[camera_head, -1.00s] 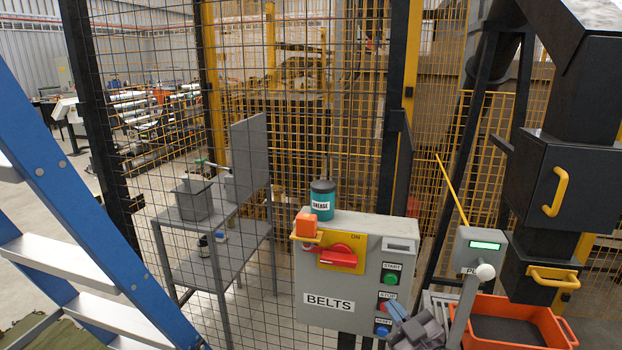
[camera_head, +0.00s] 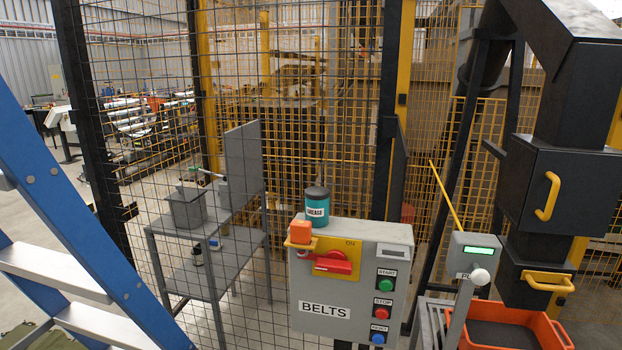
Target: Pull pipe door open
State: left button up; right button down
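The pipe door is a black box-like panel (camera_head: 520,185) on the black pipe (camera_head: 575,110) at the right. Its upright yellow handle (camera_head: 547,196) is in plain view, with nothing touching it. The door looks shut. A second, lower black box (camera_head: 522,283) has a horizontal yellow handle (camera_head: 549,282). Neither of my grippers shows in the head view.
A grey BELTS control box (camera_head: 350,270) with a teal grease can (camera_head: 317,210) on top stands front centre. A blue ladder (camera_head: 70,210) is at left.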

aim_at(570, 193)
jog(key=z, duration=1.45)
